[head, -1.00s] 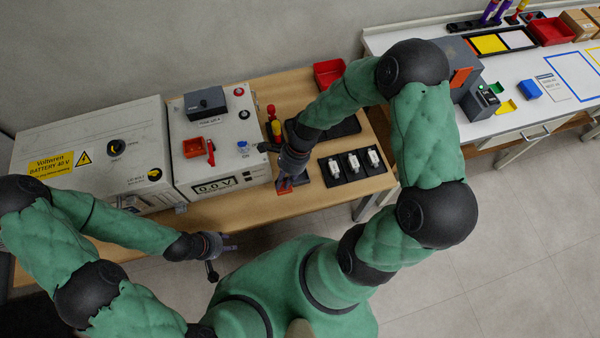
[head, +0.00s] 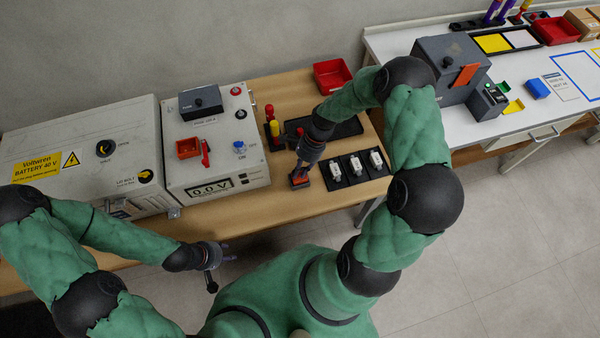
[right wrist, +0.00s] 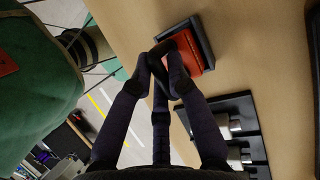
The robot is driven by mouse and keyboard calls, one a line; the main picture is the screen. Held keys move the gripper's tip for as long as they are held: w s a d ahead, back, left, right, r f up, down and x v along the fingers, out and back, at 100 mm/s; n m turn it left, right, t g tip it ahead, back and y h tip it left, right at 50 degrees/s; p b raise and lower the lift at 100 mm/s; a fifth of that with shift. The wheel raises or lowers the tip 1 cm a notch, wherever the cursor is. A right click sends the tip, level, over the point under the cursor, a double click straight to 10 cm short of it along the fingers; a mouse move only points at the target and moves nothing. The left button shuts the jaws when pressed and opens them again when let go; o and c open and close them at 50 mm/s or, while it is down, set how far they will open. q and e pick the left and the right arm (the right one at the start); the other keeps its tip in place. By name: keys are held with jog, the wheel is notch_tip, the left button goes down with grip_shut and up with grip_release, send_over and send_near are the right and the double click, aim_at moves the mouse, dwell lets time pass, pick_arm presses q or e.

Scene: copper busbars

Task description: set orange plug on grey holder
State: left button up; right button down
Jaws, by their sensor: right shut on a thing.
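The orange plug (right wrist: 183,54) shows in the right wrist view as an orange-red block within the dark edges of the grey holder (right wrist: 207,40). My right gripper (right wrist: 165,58) is shut on the plug at its near left side, and its fingers hide part of it. Whether the plug is fully seated cannot be told. In the head view, my right gripper (head: 300,172) points down at the holder (head: 301,184) on the wooden table, right of the cabinet. My left gripper (head: 222,255) hangs in front of the table, away from the plug; its finger opening is unclear.
A black rack with several white fuses (head: 354,168) lies close right of the holder. The control cabinet (head: 225,165) stands on the left. A black tray (head: 345,128) and a red bin (head: 331,75) lie behind. A white table (head: 520,115) stands at right.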

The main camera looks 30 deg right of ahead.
jog(key=shift+f, duration=0.65)
jog(key=shift+r, duration=0.1)
jog(key=c, duration=1.2)
grip_release()
